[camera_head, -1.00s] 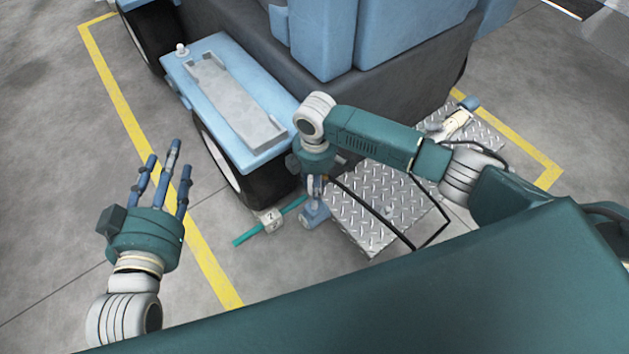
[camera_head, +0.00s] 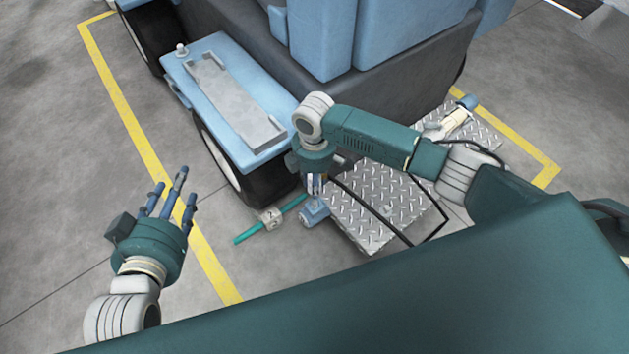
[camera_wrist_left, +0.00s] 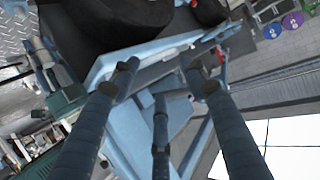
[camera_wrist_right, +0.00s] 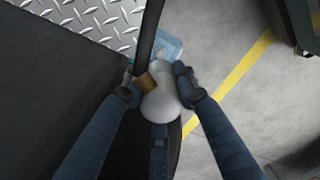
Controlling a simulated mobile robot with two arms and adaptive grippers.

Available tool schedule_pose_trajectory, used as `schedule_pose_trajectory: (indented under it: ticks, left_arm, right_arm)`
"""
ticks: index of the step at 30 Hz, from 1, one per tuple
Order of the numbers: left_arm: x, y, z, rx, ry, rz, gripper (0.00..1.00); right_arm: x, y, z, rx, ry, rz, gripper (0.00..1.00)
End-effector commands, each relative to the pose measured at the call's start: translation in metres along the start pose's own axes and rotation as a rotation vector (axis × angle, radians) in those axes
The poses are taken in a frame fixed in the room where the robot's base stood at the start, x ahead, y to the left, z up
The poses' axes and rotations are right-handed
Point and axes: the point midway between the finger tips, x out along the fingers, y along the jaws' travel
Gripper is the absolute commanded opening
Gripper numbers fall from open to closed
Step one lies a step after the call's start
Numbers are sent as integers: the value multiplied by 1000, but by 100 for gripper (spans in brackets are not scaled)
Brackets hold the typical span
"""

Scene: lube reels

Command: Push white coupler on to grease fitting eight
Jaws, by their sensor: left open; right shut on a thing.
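My right gripper (camera_head: 316,185) is low beside the vehicle's near wheel, below the blue fender. In the right wrist view its fingers (camera_wrist_right: 157,85) are closed around a rounded white piece (camera_wrist_right: 160,98), which looks like the white coupler. A brass-coloured part (camera_wrist_right: 146,83) and a black hose (camera_wrist_right: 150,28) adjoin it. Grease fitting eight cannot be made out; I cannot tell whether the white piece touches any fitting. My left gripper (camera_head: 172,196) is open and empty over the floor at left, and its spread fingers also show in the left wrist view (camera_wrist_left: 160,90).
The vehicle's wheel (camera_head: 262,185) is close. Floor at left is clear.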

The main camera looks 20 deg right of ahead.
Motion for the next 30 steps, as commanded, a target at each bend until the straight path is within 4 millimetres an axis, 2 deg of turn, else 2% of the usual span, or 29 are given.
schedule_pose_trajectory:
  ticks: [4,18,30]
  left_arm:
    - [-1,0,11,-1,-29,-1,45]
    - [2,2,-37,4,150,4,45]
    - [0,7,-60,1,258,15,45]
  right_arm:
    - [3,0,0,3,0,-1,0]
    - [15,0,0,2,-1,-1,0]
    - [26,0,0,2,0,0,0]
